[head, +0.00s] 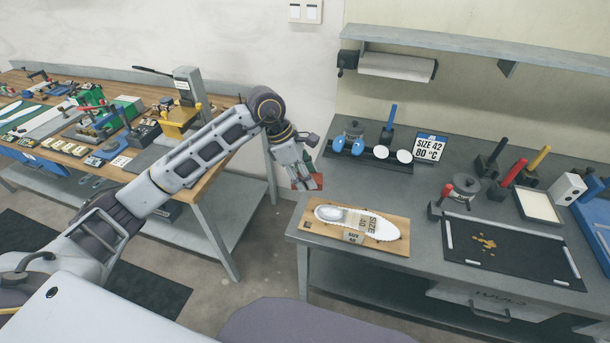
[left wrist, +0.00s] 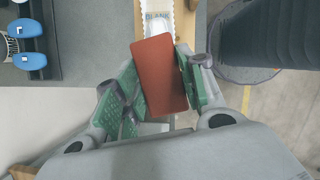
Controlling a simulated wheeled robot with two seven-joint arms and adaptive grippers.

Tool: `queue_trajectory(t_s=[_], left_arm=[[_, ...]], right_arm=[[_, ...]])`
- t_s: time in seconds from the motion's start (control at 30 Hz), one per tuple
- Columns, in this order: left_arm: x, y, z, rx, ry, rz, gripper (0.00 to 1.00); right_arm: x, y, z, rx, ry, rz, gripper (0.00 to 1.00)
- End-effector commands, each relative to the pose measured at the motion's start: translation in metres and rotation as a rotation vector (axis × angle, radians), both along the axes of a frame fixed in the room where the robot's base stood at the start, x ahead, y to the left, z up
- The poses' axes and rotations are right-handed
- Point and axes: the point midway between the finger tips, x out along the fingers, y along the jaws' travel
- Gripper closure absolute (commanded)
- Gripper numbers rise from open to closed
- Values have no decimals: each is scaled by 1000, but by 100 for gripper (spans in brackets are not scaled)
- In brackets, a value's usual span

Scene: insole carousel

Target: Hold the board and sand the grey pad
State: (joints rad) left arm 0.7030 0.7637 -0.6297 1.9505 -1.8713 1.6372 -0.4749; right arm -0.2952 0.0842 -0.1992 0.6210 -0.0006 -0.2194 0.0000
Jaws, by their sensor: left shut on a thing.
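A wooden board (head: 322,231) lies on the grey bench near its front left corner. A white insole (head: 385,229) lies on it, with a light grey oval pad (head: 331,214) at its left end and a size tag across its middle. My left gripper (head: 303,182) is off the bench's left edge, apart from the board, shut on a flat red-brown block. In the left wrist view the block (left wrist: 160,75) sits tilted between the green finger pads of the gripper (left wrist: 162,92). Part of the board (left wrist: 140,22) and insole shows beyond it. My right gripper is in neither view.
A dark rack (head: 370,158) with blue and white pads and a size sign (head: 429,147) stand behind the board. A black mat (head: 515,255) with brown crumbs lies to its right. A cluttered wooden bench (head: 215,160) stands left, across a floor gap.

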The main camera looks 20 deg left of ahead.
Motion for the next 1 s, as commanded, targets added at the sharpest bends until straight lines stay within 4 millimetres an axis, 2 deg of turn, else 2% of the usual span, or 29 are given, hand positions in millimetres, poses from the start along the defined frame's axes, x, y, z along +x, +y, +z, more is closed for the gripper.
queue_trajectory(t_s=[0.37,1.0], left_arm=[[3,-10,7,-1,-2,-1,79],[15,-58,37,-1,-1,-2,79]], right_arm=[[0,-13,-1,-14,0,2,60],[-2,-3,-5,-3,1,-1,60]])
